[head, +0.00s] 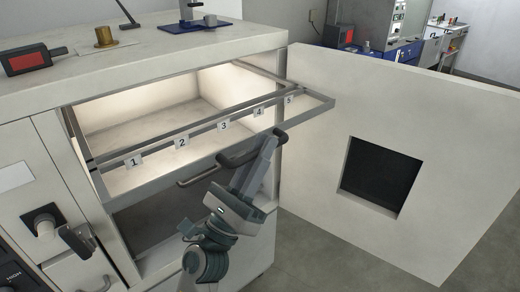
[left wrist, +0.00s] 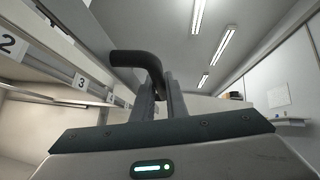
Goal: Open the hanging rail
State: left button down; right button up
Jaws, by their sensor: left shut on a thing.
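The hanging rail (head: 208,150) is a grey metal frame with number tags 1 to 5, standing out past the front of the lit white cabinet chamber. A dark curved handle (head: 236,156) sits at its front, right of the middle; it also shows in the left wrist view (left wrist: 138,59). My left gripper (head: 267,143) reaches up from below and is shut on this handle, with its fingers (left wrist: 160,100) on either side of the bar. Tags 2 and 3 show at the left of the wrist view. My right gripper is not in view.
The white cabinet door (head: 400,125) with a dark window stands wide open at the right. A grey handle (head: 196,177) lies under the rail on a dark lower front. A red-screened device (head: 33,59) and a brass weight (head: 105,37) stand on the cabinet top.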

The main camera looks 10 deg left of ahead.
pick_arm(q)
jog(key=c, duration=2)
grip_release()
jog(key=shift+c, duration=0.2)
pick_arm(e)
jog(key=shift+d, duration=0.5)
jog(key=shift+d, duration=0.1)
